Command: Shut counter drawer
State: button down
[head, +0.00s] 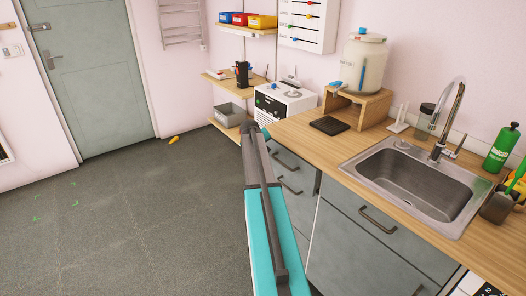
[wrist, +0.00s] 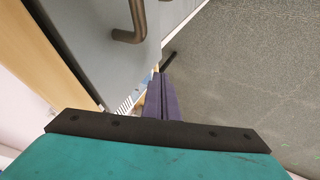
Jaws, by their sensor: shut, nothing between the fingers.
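The counter drawers (head: 293,160) are grey fronts with dark bar handles, under the wooden worktop at its left end. My arm passes in front of them in the head view and hides part of their left side. I cannot tell from here how far any drawer stands out. In the wrist view a grey front (wrist: 95,45) with a dark handle (wrist: 137,22) fills the upper left. My gripper (wrist: 160,82) shows there as purple fingers, shut and empty, beside the edge of this front. Whether the fingers touch it is not clear.
The worktop (head: 300,125) holds a sink (head: 425,180), a black pad (head: 329,126) and a wooden stand with a large jar (head: 362,62). A white box-shaped machine (head: 284,102) stands behind its left end. The grey floor (head: 130,210) to the left is mostly clear.

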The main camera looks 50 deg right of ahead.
jog(key=a+f+b+v, duration=0.1)
jog(key=a+v, duration=0.1)
jog(key=v, duration=0.9)
jog(key=shift+w, duration=0.25)
jog(key=shift+a, duration=0.15)
jog(key=s+a+f+n+g+y, duration=0.1)
jog(key=s+a+f, duration=0.2)
jog(key=a+f, duration=0.75)
jog(key=s+a+f+g+y, duration=0.1)
jog(key=s+a+f+y, duration=0.1)
jog(key=a+f, duration=0.8)
jog(key=s+a+f+n+g+y, duration=0.1)
jog(key=s+a+f, duration=0.2)
jog(key=a+f, duration=0.7)
jog(key=s+a+f+g+y, duration=0.2)
jog(key=s+a+f+g, duration=0.1)
jog(key=s+a+f, duration=0.95)
jog(key=s+a+f+g, duration=0.1)
jog(key=s+a+f, duration=0.1)
jog(key=s, duration=0.4)
jog(key=s+a+f+g, duration=0.1)
jog(key=s+a, duration=0.3)
jog(key=s, duration=0.3)
jog(key=s+a+f+n+g, duration=0.1)
jog(key=s+a+f, duration=0.1)
jog(key=s+a, duration=0.2)
jog(key=shift+s+f, duration=0.35)
jog(key=shift+s, duration=0.85)
